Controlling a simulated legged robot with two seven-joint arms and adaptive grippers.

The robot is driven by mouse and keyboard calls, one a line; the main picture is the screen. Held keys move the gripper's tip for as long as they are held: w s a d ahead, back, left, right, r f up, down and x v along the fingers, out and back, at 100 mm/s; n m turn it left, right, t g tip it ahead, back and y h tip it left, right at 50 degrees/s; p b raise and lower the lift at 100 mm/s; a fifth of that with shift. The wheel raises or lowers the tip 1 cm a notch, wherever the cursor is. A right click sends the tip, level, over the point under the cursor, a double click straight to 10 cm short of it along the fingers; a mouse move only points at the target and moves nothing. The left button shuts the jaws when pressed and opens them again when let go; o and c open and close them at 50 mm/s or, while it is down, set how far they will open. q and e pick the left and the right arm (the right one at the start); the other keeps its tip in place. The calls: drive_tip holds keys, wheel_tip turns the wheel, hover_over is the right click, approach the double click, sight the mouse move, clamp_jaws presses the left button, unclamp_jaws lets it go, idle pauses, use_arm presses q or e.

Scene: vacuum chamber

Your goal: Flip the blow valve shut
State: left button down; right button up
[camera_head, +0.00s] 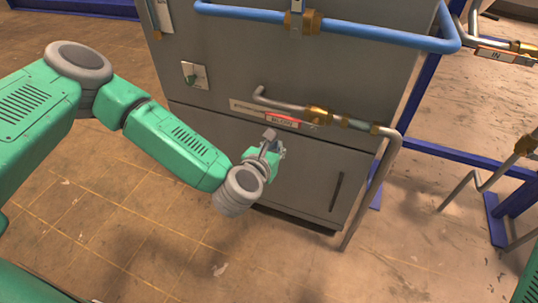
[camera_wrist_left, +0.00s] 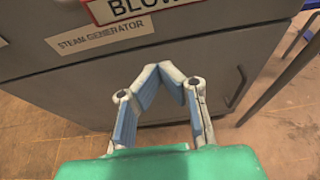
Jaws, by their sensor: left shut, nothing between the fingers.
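The blow valve (camera_head: 318,115) is a brass fitting on a grey pipe across the front of the grey cabinet. The red-edged BLOW label (camera_head: 283,121) sits just below and left of it. I cannot clearly make out its lever or tell its position. My left gripper (camera_head: 273,142) is below the label, apart from the valve. In the left wrist view its blue-padded fingers (camera_wrist_left: 165,69) are shut at the tips, with nothing between them. That view shows the label's lower edge (camera_wrist_left: 135,10) at the top, but not the valve. My right gripper is not in view.
The grey cabinet (camera_head: 235,150) stands behind the gripper. A grey pipe (camera_head: 372,195) drops to the floor at its right. A blue pipe (camera_head: 375,32) crosses above. A STEAM GENERATOR label (camera_wrist_left: 100,36) is on the cabinet. The floor at lower left is open.

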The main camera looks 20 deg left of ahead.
sight(291, 122)
use_arm(q)
drive_tip(key=shift+w+a+r+b, duration=0.1)
drive_tip(key=shift+w+r+b, duration=0.35)
drive_tip(key=shift+w+r, duration=1.05)
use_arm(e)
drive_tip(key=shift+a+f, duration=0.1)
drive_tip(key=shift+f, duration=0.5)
use_arm(q)
drive_tip(key=shift+a+r+m+p, duration=0.1)
drive_tip(key=shift+r+m+p, duration=0.2)
drive_tip(key=shift+r+p, duration=0.1)
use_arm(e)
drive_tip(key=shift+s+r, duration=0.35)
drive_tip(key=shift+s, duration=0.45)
